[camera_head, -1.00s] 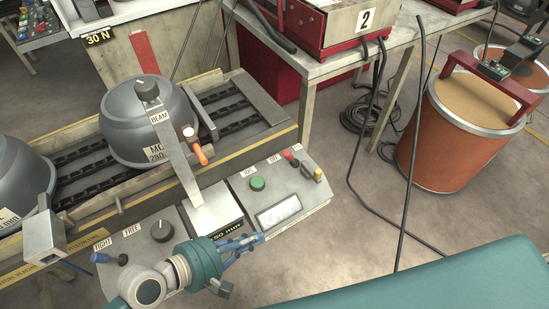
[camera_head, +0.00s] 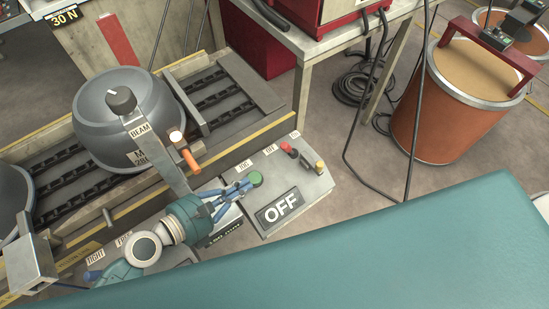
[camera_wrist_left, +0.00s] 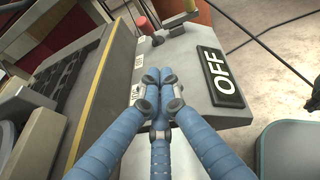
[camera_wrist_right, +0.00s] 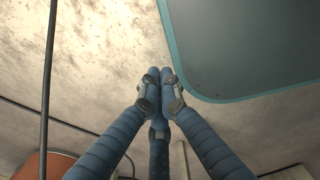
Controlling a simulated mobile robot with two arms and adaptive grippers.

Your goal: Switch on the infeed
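The control box (camera_head: 262,196) has a green button (camera_head: 255,178), a red button (camera_head: 288,149), a yellow part (camera_head: 319,167) at its far end, and a black plate reading OFF (camera_head: 281,208). The OFF plate also shows in the left wrist view (camera_wrist_left: 221,76). My left gripper (camera_head: 247,186) is shut and empty, with its tips right at the green button. I cannot tell whether they touch it. The fingers hide the green button in the left wrist view. My right gripper (camera_wrist_right: 158,73) is shut and empty over the floor, outside the head view.
A grey pot (camera_head: 130,118) stands on the chain conveyor behind the box, with a beam arm (camera_head: 157,150) in front of it. An orange drum (camera_head: 452,110) stands on the floor at the right. Black cables hang between the red machine's table (camera_head: 310,58) and the drum.

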